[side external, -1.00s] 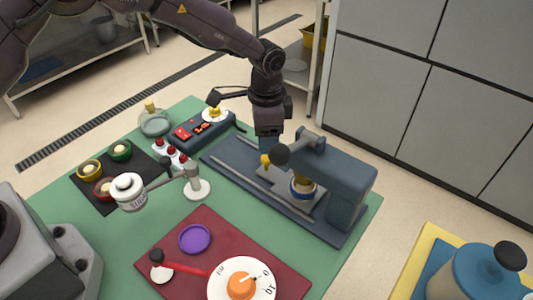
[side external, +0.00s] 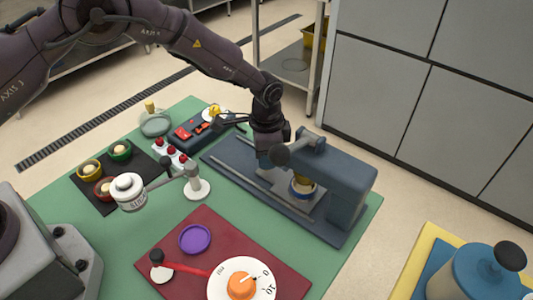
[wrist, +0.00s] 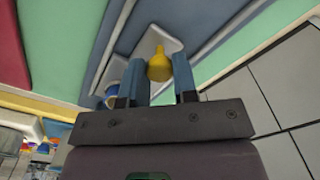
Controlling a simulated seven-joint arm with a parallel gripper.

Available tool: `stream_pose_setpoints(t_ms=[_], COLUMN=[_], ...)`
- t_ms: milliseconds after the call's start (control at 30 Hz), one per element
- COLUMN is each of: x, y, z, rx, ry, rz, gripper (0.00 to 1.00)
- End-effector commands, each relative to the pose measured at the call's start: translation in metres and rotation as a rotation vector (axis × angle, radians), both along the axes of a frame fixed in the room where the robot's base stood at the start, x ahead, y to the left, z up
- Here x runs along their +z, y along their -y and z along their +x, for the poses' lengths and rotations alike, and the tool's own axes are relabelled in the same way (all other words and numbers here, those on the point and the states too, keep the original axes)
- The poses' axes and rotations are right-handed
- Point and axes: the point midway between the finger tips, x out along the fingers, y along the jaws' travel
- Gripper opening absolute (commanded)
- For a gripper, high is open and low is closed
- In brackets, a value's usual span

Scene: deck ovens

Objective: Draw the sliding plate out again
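The sliding plate is a light grey plate (side external: 316,207) in the track of the blue-grey press, on its long base (side external: 229,161).
A white lamp-like head on a jointed arm (side external: 128,190) stands left of the base. A control box with red switches (side external: 194,131) is behind. A maroon mat (side external: 210,262) with a dial and purple lid lies in front.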

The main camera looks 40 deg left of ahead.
Motion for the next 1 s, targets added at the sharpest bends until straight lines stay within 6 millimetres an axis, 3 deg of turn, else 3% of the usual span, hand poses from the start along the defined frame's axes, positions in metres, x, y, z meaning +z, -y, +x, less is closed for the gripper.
stream_pose_setpoints(t_ms=[133, 233, 500, 700, 1000], x=[0.000, 0.000, 0.001, 0.001, 0.001], y=[-0.003, -0.018, -0.097, -0.136, -0.148], z=[0.000, 0.001, 0.001, 0.001, 0.000], rx=[0.001, 0.006, 0.010, 0.004, 0.002], ry=[-0.001, -0.002, -0.001, 0.001, 0.000], rz=[0.000, 0.001, 0.001, 0.001, 0.004], gripper=[0.00, 0.00, 0.00, 0.00, 0.00])
